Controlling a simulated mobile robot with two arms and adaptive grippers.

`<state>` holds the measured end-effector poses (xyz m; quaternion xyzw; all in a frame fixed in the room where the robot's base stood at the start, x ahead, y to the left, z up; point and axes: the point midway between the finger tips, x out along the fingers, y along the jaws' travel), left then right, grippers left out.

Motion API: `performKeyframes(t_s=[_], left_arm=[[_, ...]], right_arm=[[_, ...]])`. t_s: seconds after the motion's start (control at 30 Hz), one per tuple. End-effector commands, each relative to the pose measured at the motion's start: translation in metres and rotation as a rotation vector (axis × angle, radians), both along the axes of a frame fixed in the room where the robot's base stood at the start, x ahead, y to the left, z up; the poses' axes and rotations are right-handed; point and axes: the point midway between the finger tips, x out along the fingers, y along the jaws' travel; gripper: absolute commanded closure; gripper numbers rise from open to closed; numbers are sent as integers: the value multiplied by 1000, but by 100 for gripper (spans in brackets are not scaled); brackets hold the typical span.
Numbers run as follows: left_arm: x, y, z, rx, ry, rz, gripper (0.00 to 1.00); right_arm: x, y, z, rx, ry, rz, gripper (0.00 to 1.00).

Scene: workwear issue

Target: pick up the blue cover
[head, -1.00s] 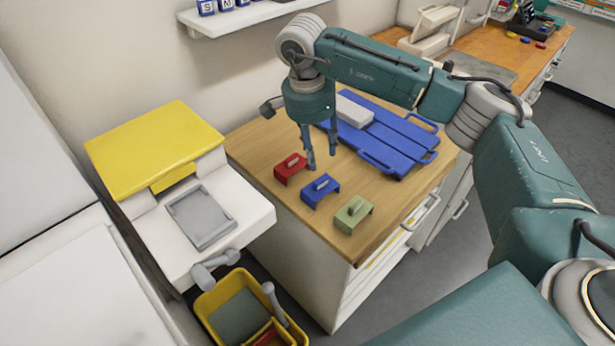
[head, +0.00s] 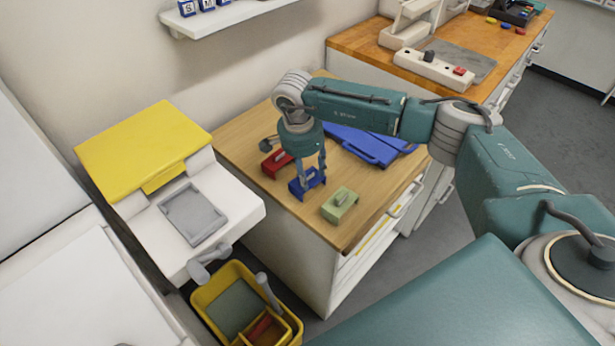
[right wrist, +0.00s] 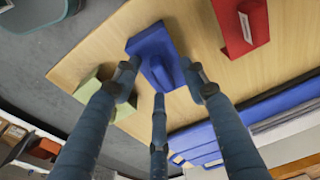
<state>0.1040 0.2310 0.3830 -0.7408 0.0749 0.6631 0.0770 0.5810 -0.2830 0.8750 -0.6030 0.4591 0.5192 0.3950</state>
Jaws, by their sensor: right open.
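The blue cover (head: 308,184) stands on the wooden top between the red cover (head: 275,162) and the green cover (head: 340,205). My right gripper (head: 312,182) is open and lowered over the blue cover, its fingers around the cover's upper handle. In the right wrist view, the blue cover (right wrist: 155,50) lies just beyond the spread fingers (right wrist: 160,88); I cannot tell whether they touch it. The red cover (right wrist: 240,22) and the green cover (right wrist: 97,90) lie to either side. My left gripper is not in view.
Blue boards (head: 365,145) lie behind the covers on the wooden top (head: 240,140). A white machine with a yellow lid (head: 140,145) stands to the left, with a yellow bin (head: 212,290) on the floor below. A wall shelf (head: 235,18) hangs above.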

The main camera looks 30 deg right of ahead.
Motion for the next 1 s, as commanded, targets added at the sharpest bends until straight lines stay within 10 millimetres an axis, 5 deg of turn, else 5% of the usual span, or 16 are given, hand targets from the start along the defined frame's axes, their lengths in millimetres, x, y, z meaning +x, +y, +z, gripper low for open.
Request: performKeyframes(t_s=[0.1, 0.27, 0.77, 1.0], left_arm=[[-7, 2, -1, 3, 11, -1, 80], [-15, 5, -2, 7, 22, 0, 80], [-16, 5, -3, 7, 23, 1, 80], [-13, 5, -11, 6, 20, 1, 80]], right_arm=[[0, 0, 0, 0, 0, 0, 59], [0, 0, 0, 0, 0, 0, 91], [0, 0, 5, 0, -1, 0, 92], [2, 0, 35, 0, -5, 1, 92]])
